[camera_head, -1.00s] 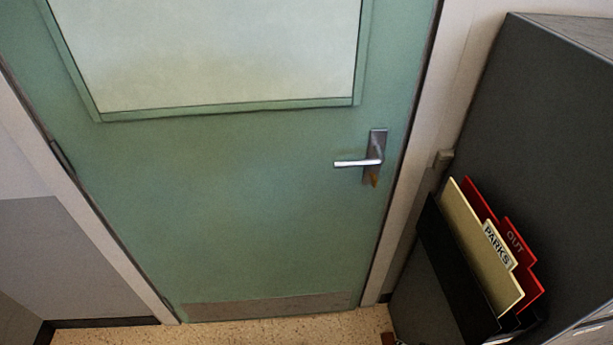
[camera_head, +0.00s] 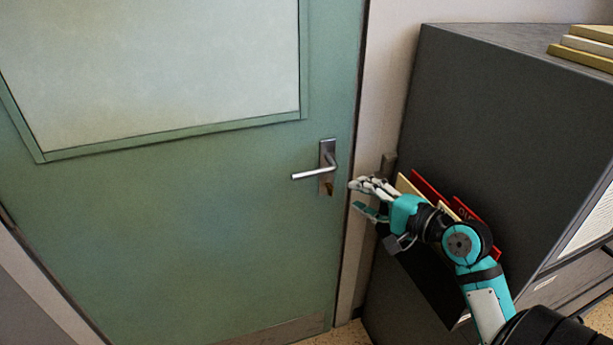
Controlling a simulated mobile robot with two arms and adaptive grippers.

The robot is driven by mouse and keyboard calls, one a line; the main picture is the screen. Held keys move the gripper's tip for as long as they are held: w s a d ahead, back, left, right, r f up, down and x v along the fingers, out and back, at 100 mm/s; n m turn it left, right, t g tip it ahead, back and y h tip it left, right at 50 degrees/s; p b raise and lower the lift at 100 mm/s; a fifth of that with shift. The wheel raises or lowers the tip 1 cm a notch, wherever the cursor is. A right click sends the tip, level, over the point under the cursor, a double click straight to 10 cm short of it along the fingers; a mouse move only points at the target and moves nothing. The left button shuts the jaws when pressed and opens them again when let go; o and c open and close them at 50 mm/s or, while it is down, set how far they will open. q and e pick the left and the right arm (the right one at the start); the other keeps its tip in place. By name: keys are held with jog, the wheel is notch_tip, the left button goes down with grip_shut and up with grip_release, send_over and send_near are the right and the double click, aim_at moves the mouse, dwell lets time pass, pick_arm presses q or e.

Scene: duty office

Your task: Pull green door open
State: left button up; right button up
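The green door (camera_head: 180,230) fills the left and middle of the head view and looks shut in its frame. It has a large pale window panel (camera_head: 150,70) and a silver lever handle (camera_head: 310,174) on a metal plate near its right edge. My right gripper (camera_head: 354,195) is just right of the handle, in front of the door frame, with its fingers pointing left. Its fingers are spread apart, with nothing between them, and do not appear to touch the handle. My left gripper is not in view.
A dark grey cabinet (camera_head: 480,120) stands right of the door, close to my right arm. A black file holder (camera_head: 428,285) with red and cream folders is on its side, partly hidden by my arm. Yellowish books (camera_head: 585,45) lie on top. Speckled floor (camera_head: 345,334) shows below.

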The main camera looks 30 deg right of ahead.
aim_at(312, 175)
jog(key=p+x, duration=0.2)
jog(key=x, duration=1.5)
jog(key=shift+d+f, duration=0.1)
jog(key=shift+d, duration=0.05)
grip_shut()
